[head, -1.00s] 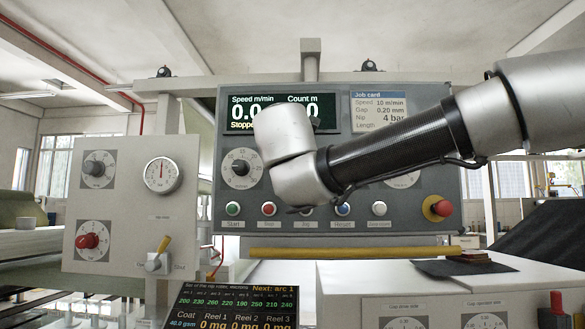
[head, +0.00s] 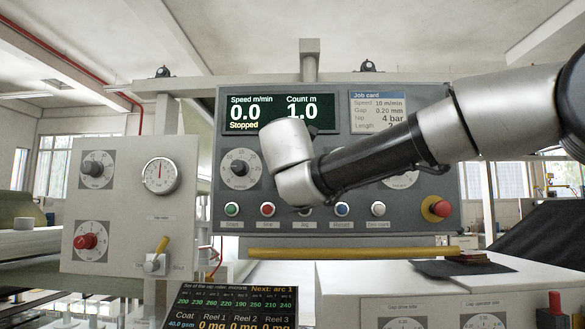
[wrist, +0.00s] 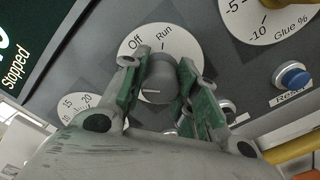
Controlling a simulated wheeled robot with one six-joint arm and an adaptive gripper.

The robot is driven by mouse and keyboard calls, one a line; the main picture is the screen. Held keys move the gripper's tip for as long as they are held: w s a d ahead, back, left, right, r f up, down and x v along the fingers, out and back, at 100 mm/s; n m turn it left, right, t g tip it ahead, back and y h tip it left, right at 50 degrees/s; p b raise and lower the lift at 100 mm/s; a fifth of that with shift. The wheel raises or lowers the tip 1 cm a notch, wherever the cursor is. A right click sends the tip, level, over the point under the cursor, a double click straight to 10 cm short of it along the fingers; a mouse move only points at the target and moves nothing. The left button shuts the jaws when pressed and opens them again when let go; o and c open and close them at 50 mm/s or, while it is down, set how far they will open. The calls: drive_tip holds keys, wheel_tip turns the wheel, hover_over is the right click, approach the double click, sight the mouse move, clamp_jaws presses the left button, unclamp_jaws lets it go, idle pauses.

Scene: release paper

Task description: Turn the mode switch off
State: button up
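The mode switch is a grey round knob (wrist: 160,80) on a white dial plate (wrist: 188,43) marked Off and Run, near the middle of the wrist view. A short white mark shows on the knob's lower left face. My gripper (wrist: 159,68) has its green-padded fingers on either side of the knob, with the knob between them; they look slightly apart from it, and firm contact is not visible. In the head view my wrist (head: 288,150) covers the switch and the fingers.
Below the switch is a row of push-buttons, including a green one (head: 232,209) and a blue Reset button (wrist: 293,76). A red emergency knob (head: 437,208) is at the panel's right. A yellow bar (head: 350,253) runs beneath. A side panel (head: 130,205) stands at left.

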drive_tip(key=shift+m, duration=0.3)
drive_tip(key=m, duration=0.4)
drive_tip(key=shift+f+m, duration=0.1)
drive_tip(key=shift+m, duration=1.9)
drive_tip(key=o, duration=1)
drive_tip(key=shift+o, duration=0.2)
